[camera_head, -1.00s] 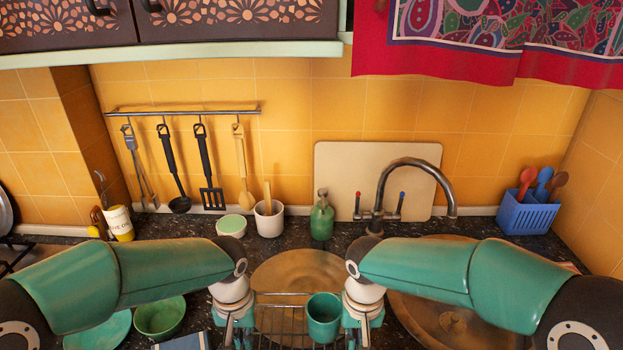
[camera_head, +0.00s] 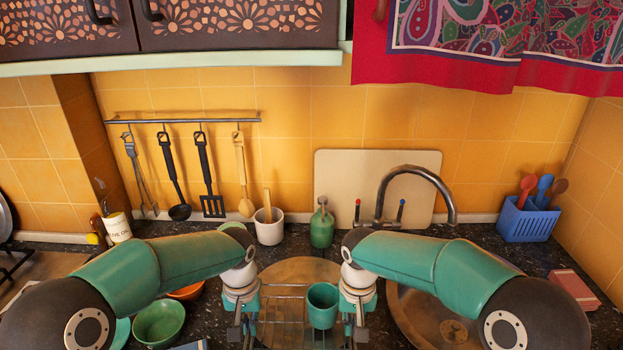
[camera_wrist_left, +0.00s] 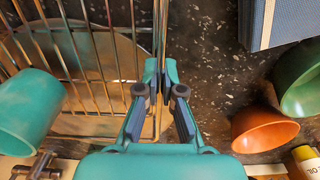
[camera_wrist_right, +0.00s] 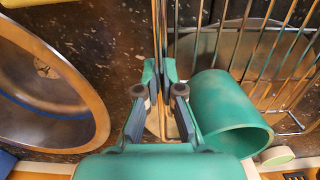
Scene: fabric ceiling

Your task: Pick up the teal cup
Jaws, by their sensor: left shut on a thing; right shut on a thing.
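My left gripper (camera_head: 243,332) is shut on the rack's left edge wires. My right gripper (camera_head: 358,332) is shut on the rack's right edge wires, beside the cup. The lower part of the rack is cut off in the head view.
A green bowl (camera_head: 159,324) and an orange bowl (camera_head: 187,291) stand at left. The faucet (camera_head: 413,169), green bottle (camera_head: 322,228) and white pot (camera_head: 269,232) stand behind.

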